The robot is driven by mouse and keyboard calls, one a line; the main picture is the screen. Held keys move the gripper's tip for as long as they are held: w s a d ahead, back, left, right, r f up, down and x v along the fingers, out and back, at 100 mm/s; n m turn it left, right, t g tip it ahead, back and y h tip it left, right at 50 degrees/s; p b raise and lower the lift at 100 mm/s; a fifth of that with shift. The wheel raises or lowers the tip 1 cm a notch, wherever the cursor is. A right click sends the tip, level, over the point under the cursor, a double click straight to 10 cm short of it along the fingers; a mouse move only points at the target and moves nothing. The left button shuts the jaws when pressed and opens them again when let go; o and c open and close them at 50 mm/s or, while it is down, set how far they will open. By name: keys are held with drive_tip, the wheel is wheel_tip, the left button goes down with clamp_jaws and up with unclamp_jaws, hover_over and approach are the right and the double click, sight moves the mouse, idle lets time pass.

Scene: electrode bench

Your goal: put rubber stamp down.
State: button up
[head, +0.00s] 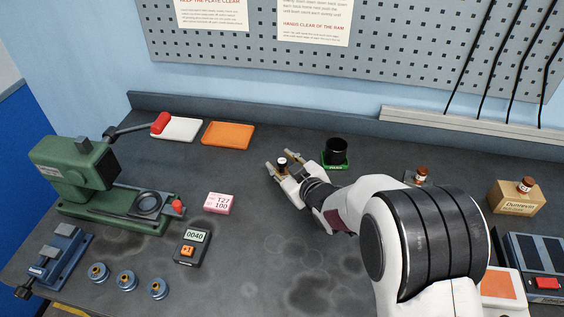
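The rubber stamp (282,161) shows as a small piece with a dark round knob and a brownish part below it. It sits between the fingertips of my gripper (281,166), which look closed on its sides. My gripper reaches in from the right over the middle of the dark bench (255,258). The stamp's underside is hidden, so I cannot tell whether it touches the bench or hangs just above it.
A black round pot on a green base (335,152) stands close right of my gripper. A pink block (219,203), a meter (193,247) and a green press (85,170) are left. Orange (228,135) and white (178,129) trays lie behind. The front middle is clear.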

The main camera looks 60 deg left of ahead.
drive_tip(key=shift+r, duration=0.15)
drive_tip(key=shift+v, duration=6)
